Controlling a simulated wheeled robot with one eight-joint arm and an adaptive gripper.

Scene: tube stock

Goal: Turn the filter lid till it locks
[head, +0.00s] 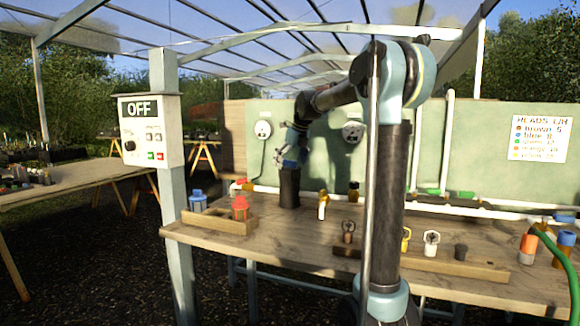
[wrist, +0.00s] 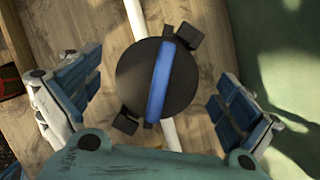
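The filter (head: 289,190) is a dark upright cylinder at the back of the bench, on the white pipe line. Its lid fills the middle of the wrist view: a round black lid (wrist: 136,78) with a raised blue bar (wrist: 161,82) across it. Two dark lugs stick out at the lid's edge, at upper right and lower left. My gripper (head: 289,161) is above the filter, pointing down. In the wrist view my gripper (wrist: 158,96) is open, its blue-padded fingers on either side of the lid with clear gaps. Whether the lid is locked cannot be told.
A white pipe (head: 263,189) runs along the bench back, with a yellow-topped valve (head: 323,204) right of the filter. A wooden tray (head: 217,222) with blue and red caps stands at left. A wooden rack (head: 450,263) lies in front right. A post carries an OFF box (head: 152,131).

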